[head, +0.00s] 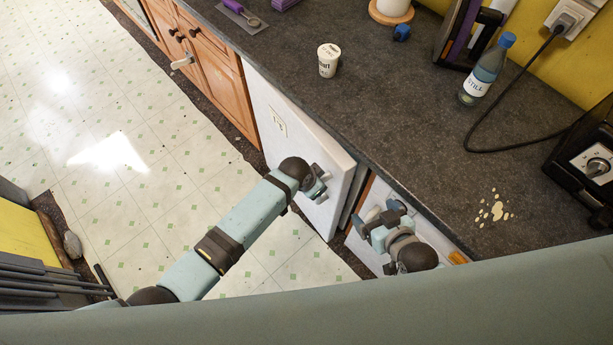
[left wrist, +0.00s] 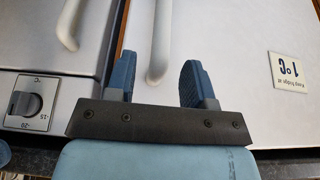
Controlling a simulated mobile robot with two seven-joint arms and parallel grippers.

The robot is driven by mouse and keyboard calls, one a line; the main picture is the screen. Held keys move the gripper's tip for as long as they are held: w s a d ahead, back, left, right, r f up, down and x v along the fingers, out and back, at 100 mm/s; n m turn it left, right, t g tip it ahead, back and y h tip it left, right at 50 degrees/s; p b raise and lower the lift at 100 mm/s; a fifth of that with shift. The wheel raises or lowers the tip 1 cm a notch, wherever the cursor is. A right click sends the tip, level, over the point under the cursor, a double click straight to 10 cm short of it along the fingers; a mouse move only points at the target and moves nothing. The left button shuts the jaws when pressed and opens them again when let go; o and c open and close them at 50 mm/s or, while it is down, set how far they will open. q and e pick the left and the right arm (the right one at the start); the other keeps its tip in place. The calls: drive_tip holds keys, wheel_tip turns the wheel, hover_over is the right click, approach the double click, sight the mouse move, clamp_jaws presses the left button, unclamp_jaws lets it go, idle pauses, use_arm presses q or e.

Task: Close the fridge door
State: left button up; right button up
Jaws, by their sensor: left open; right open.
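The fridge door (head: 290,135) is a white panel under the dark counter in the head view. Its right edge shows some thickness, with a narrow gap beside it, so it looks slightly ajar. In the left wrist view the fridge door (left wrist: 245,45) fills the right side, with an upside-down 1°C sticker (left wrist: 289,70). My left gripper (head: 322,184) is at the door's right part. Its open fingers (left wrist: 158,85) show around the lower end of a pale vertical handle (left wrist: 162,40); contact cannot be told. My right gripper (head: 378,220) is open in front of the neighbouring white unit.
A freezer panel with a temperature dial (left wrist: 27,102) and its own handle (left wrist: 68,25) adjoins the fridge. The counter (head: 400,110) holds a cup (head: 328,61), a bottle (head: 486,70) and a black appliance (head: 590,155). The tiled floor (head: 130,130) left of the door is clear.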

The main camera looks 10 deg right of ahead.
use_arm(q)
drive_tip(key=v, duration=0.8)
drive_tip(key=shift+r, duration=0.45)
drive_tip(key=shift+s, duration=0.1)
drive_tip(key=shift+c, duration=0.5)
